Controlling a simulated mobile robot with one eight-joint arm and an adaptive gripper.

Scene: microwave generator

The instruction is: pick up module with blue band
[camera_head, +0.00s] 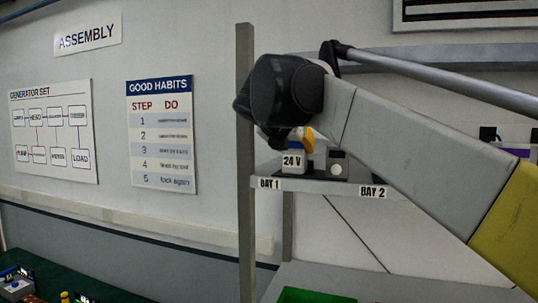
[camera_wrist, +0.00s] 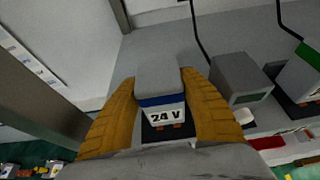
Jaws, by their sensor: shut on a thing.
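The module with the blue band (camera_wrist: 158,90) is a grey block with a blue stripe above a white "24 V" label. In the wrist view it stands between the two yellow fingers of my gripper (camera_wrist: 160,108), which are shut on its sides. In the head view the module (camera_head: 292,161) shows its "24 V" label above the shelf at the BAY 1 label. My gripper (camera_head: 300,141) reaches it from above, mostly hidden behind my arm. A dark base shows just under the module; I cannot tell whether they touch.
A grey module with a small screen (camera_wrist: 240,80) stands close to the right of my gripper. A green-banded module (camera_wrist: 302,70) is farther right. The shelf edge (camera_head: 325,187) carries BAY 1 and BAY 2 labels. A post (camera_head: 246,120) rises at the shelf's left end.

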